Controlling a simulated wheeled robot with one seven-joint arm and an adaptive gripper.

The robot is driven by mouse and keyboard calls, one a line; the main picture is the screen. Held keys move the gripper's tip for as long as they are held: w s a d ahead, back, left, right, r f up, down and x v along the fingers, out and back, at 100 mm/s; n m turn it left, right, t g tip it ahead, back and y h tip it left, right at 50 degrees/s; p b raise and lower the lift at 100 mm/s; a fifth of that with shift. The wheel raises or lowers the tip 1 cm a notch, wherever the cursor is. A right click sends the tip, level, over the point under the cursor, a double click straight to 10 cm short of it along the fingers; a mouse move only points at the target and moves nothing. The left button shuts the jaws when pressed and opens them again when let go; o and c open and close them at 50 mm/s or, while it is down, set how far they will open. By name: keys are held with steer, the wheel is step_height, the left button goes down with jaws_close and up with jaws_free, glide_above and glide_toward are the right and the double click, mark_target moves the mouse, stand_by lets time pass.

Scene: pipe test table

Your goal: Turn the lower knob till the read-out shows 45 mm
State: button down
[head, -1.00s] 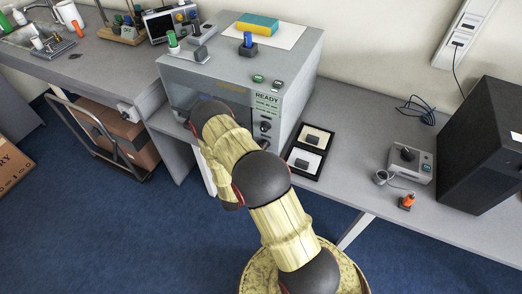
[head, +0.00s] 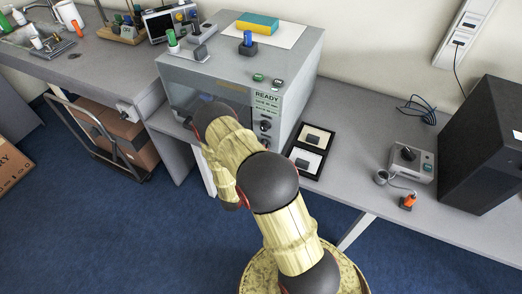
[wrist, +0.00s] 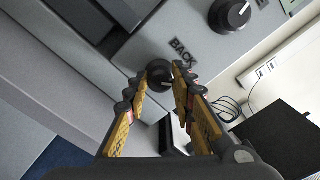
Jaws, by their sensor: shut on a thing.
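The grey machine's front panel carries the read-out (head: 267,98), which shows READY above smaller lines that I cannot read. The upper knob (head: 265,125) sits below it. In the wrist view the upper knob (wrist: 230,14) is dark and round with a white pointer mark, beside the BACK label. The lower knob (wrist: 158,73) is a smaller dark knob on the other side of that label. My gripper (wrist: 164,77) is shut on the lower knob, with a yellow-sided finger on either side of it. My arm hides the gripper in the head view.
Two framed pads (head: 309,150) with dark blocks lie on the bench right of the machine. A joystick box (head: 411,161) and a black cabinet (head: 488,147) stand farther right.

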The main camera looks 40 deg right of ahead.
steer(key=m, duration=0.3)
steer(key=shift+s+f+m+b, duration=0.1)
steer(key=shift+f+m+b, duration=0.05)
steer(key=shift+m+b, duration=0.2)
steer(key=m+b, duration=0.1)
steer(key=m, duration=0.3)
steer(key=shift+m, duration=0.25)
steer(key=m+b, duration=0.1)
steer(key=m, duration=0.3)
steer(key=shift+s+b, duration=0.1)
steer(key=shift+b, duration=0.25)
steer(key=shift+m+b, duration=0.6)
steer(key=shift+m, duration=1.5)
steer(key=c, duration=1.5)
jaws_free()
